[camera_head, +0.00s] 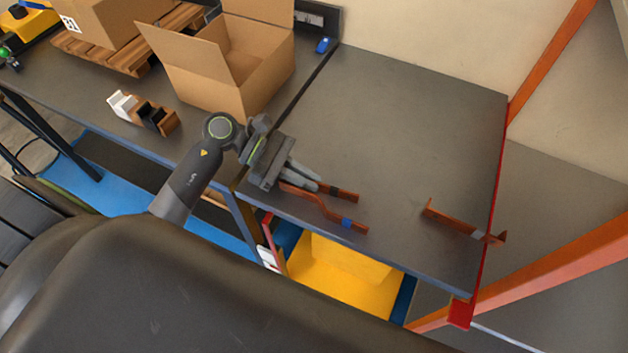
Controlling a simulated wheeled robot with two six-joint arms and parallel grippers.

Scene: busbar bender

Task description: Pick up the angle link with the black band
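A copper-brown bar (347,195) with a dark, seemingly black band lies near the table's front left, its left part hidden by my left gripper. My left gripper (314,180) is over that hidden part, its two fingers pointing right. The fingers show a narrow gap, but I cannot tell whether the bar is between them. A bent copper bar with a blue band (347,223) lies just in front, partly under the gripper. A copper piece with a grey band (455,222) and upturned ends lies at the right. My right gripper is not in view.
An open cardboard box (270,75) stands on the left table, beside small brown blocks with white and black parts (150,114). A yellow bin (340,272) is below the front edge. An orange-red frame (560,265) borders the right. The back of the right table (420,120) is clear.

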